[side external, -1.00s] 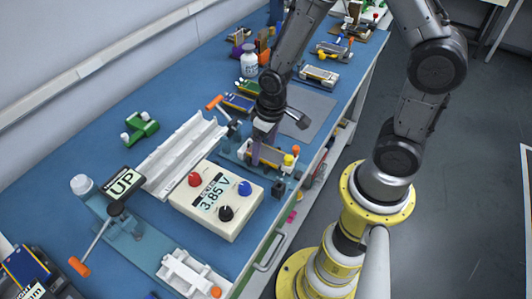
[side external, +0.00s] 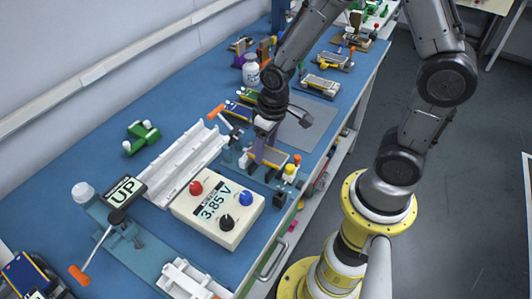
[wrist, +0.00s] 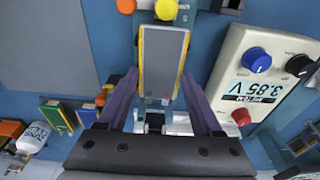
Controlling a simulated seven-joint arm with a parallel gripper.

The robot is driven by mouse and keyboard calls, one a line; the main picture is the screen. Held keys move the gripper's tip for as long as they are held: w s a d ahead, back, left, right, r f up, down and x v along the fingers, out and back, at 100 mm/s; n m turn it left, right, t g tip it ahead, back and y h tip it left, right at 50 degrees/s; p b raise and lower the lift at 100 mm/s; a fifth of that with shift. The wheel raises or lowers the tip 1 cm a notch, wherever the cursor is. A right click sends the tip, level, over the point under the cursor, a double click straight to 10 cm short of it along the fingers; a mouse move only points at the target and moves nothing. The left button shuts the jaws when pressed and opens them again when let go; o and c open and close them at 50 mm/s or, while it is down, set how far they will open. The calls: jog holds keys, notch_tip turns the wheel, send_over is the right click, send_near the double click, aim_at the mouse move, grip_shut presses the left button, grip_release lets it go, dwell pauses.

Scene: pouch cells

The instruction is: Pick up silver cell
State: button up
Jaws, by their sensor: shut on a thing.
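The silver cell (wrist: 163,58) is a flat grey pouch with yellow edges. It lies between the two purple fingers of my gripper (wrist: 159,78) in the wrist view. In the side external view the cell (side external: 271,157) is at the small fixture beside the meter, and my gripper (side external: 262,149) is over it, shut on its sides. I cannot tell whether the cell is clear of the fixture. The finger contact is partly hidden in the side view.
A cream meter (side external: 217,205) reading 3.85 V stands close by. A white channel tray (side external: 180,160) lies to its left. Orange and yellow knobs (side external: 291,169) rise at the fixture's right end. A grey mat (side external: 312,122) lies beyond, with a white bottle (side external: 251,70) farther back.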

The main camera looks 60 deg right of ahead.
jog(key=s+r, duration=0.2)
jog(key=r, duration=0.1)
jog(key=s+r, duration=0.3)
jog(key=shift+d+r, duration=0.1)
jog(key=s+r, duration=0.4)
jog(key=s, duration=0.5)
notch_tip(320, 180, up, 7)
send_over(270, 157)
jog(key=w+a, duration=0.2)
jog(key=w, duration=1)
jog(key=w+a+f, duration=0.2)
jog(key=w, duration=0.3)
jog(key=w+a+f, duration=0.2)
jog(key=w, duration=0.3)
jog(key=w+a+f, duration=0.3)
jog(key=f, duration=0.5)
jog(key=shift+f, duration=0.4)
jog(key=shift+w+f, duration=0.1)
jog(key=shift+f, duration=0.05)
jog(key=shift+f, duration=3.5)
